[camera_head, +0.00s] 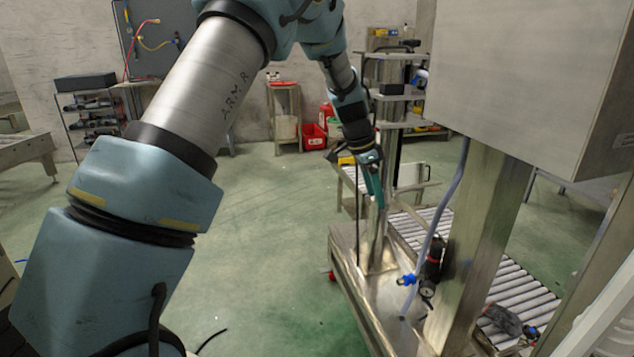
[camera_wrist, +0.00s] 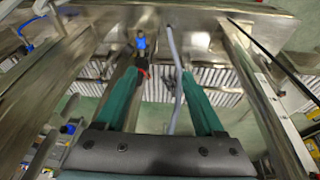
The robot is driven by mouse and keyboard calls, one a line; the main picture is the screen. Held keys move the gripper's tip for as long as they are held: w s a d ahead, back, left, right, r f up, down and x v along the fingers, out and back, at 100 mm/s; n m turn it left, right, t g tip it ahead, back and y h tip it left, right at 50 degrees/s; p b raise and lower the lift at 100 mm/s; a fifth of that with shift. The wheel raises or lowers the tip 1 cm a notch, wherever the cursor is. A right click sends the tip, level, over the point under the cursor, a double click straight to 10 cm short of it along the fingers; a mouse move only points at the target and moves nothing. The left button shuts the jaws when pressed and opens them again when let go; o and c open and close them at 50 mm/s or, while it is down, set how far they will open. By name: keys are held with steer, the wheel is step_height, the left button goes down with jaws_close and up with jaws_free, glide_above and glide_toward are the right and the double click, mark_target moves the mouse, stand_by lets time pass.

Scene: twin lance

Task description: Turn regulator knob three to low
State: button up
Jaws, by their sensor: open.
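A dark regulator (camera_head: 433,262) with a red band and a round gauge (camera_head: 427,289) stands beside a steel post, above the roller conveyor. A blue fitting (camera_head: 406,281) sticks out to its left. I cannot read any knob number or setting. My gripper (camera_head: 376,200) is up and to the left of the regulator, apart from it, with its teal fingers pointing down. In the wrist view my gripper (camera_wrist: 160,82) is open and empty.
A grey hose (camera_head: 437,220) hangs beside the regulator. The steel post (camera_head: 485,220) and a large metal cabinet (camera_head: 530,70) stand close on the right. Conveyor rollers (camera_head: 515,281) lie behind, with a dark tool on them.

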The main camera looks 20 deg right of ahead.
steer(key=w+a+r+n, duration=0.1)
steer(key=a+n, duration=0.1)
steer(key=a, duration=0.5)
steer(key=w+a+r+n+t+p, duration=0.1)
steer(key=a+r+n, duration=0.1)
steer(key=a, duration=0.6)
steer(key=shift+w+r+n+y, duration=0.3)
steer(key=shift+n+y, duration=0.1)
steer(key=shift+n, duration=0.3)
steer(key=shift+d, duration=0.1)
